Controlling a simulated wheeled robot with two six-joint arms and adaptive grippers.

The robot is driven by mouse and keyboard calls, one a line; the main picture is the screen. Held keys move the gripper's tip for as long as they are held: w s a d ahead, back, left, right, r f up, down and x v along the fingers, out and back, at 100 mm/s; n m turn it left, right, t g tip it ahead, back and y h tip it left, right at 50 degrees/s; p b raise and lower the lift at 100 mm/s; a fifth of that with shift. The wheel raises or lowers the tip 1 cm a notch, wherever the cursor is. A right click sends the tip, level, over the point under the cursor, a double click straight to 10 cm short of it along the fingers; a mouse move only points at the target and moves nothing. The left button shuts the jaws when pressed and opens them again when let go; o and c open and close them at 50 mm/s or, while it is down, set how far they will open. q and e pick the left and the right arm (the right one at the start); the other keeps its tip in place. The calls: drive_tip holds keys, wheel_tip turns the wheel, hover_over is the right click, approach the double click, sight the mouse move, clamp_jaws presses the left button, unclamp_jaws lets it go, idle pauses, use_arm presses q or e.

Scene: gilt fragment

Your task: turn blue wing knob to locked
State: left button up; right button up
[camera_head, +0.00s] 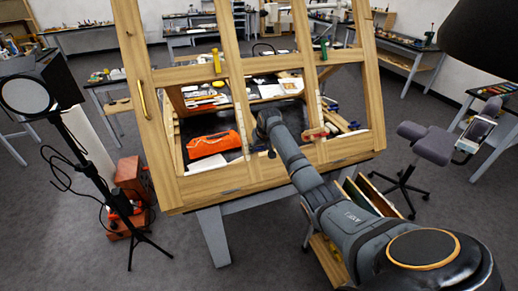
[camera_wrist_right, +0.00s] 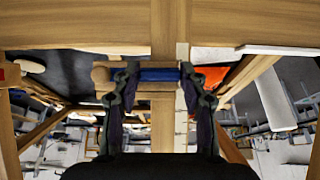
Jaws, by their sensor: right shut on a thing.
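In the right wrist view, the blue wing knob (camera_wrist_right: 160,76) lies across the picture in front of a wooden post. My right gripper (camera_wrist_right: 157,73) is shut on it, one finger at each end of the blue wing. In the head view my right arm reaches to the lower middle of the large wooden frame (camera_head: 220,184). Its wrist hides the blue knob there, and its fingers cannot be made out. The knob's locked mark cannot be seen. My left gripper is not in view.
The frame also carries a yellow knob (camera_head: 216,62), a green knob (camera_head: 323,48) and a red knob (camera_head: 315,133). An orange object (camera_head: 208,143) lies behind the frame.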

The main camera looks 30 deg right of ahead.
drive_tip(key=o, duration=1.1)
drive_tip(key=shift+o, duration=0.2)
drive_tip(key=shift+s+r, duration=0.1)
drive_tip(key=shift+r, duration=0.15)
drive_tip(key=v, duration=1.1)
drive_tip(key=shift+s+r, duration=0.15)
